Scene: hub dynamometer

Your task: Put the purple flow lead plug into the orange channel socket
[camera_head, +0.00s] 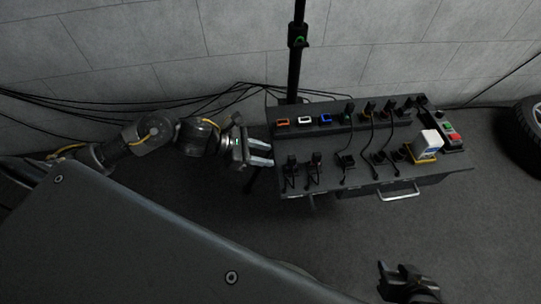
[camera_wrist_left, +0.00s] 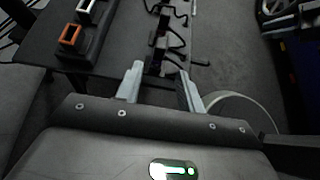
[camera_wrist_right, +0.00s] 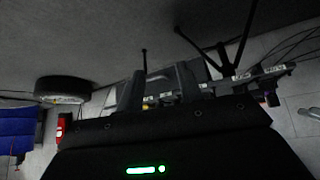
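The orange channel socket (camera_head: 283,122) is the leftmost on the raised rear strip of the dark bench; it looks empty and also shows in the left wrist view (camera_wrist_left: 70,36). Several black plugs with leads stand along the bench front, including a leftmost one (camera_head: 291,160) and one beside it (camera_head: 316,158). I cannot make out which plug is purple. My left gripper (camera_head: 272,153) is open and empty at the bench's left edge, fingers pointing toward the leftmost plugs. In the left wrist view, a dark plug (camera_wrist_left: 156,66) shows beyond the finger gap (camera_wrist_left: 160,85). My right gripper (camera_head: 396,268) looks open, well in front of the bench.
A white socket (camera_head: 304,120) and a blue socket (camera_head: 326,118) sit beside the orange one. Other rear sockets hold plugs with hanging leads. A white box (camera_head: 427,143) on a yellow base and a red button (camera_head: 454,137) are at the right. A black pole (camera_head: 293,75) stands behind.

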